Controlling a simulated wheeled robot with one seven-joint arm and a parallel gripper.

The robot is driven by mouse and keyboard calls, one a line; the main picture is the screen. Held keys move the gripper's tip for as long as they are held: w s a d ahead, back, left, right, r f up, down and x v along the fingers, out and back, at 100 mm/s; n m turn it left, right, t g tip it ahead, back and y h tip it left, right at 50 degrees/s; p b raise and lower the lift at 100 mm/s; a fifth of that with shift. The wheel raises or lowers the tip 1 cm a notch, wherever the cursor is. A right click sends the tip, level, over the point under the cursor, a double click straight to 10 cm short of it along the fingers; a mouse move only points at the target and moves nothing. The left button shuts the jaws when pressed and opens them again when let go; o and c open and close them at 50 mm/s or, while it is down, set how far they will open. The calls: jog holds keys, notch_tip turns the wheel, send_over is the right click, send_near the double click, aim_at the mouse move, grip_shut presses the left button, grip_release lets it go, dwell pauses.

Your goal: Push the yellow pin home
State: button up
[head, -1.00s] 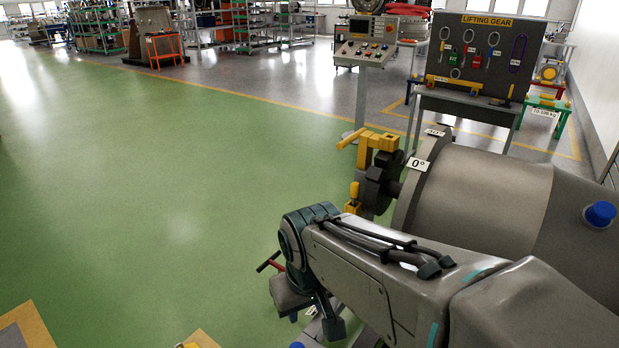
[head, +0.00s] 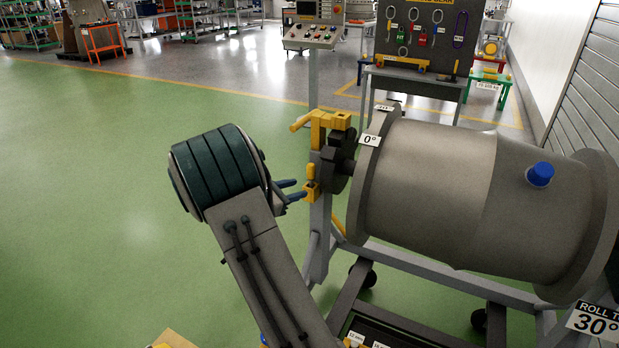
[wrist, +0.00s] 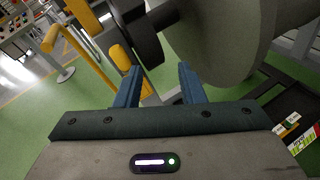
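The yellow pin (head: 311,172) stands upright over a small yellow block (head: 311,190) beside the dark hub at the left end of the grey engine casing (head: 430,180). In the wrist view the rounded yellow pin (wrist: 121,58) shows just beyond the left fingertip. My gripper (head: 299,188) reaches from the left towards the pin and block, its blue fingers apart. In the wrist view my gripper (wrist: 159,75) is open, with nothing between its fingers. Whether a finger touches the pin or block I cannot tell. The lower part of the pin is hidden.
A yellow bracket with a handle (head: 325,122) sits above the pin. The casing's flange bears a 0° label (head: 370,140). The grey stand (head: 420,262) lies under the casing. A control console (head: 312,36) and lifting-gear board (head: 425,35) stand behind. Green floor at left is clear.

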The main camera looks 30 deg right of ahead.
aim_at(308, 168)
jog(key=w+f+n+t+h, duration=0.2)
jog(key=w+n+t, duration=0.1)
jog(key=w+n, duration=0.25)
jog(key=shift+m, duration=0.35)
jog(key=x, duration=0.4)
jog(key=w+p+x, duration=0.1)
jog(key=x, duration=0.3)
jog(key=shift+w+f, duration=0.1)
jog(key=shift+w, duration=0.1)
jog(key=shift+p+x, duration=0.7)
jog(key=shift+x, duration=1.9)
jog(key=shift+f, duration=0.15)
grip_shut()
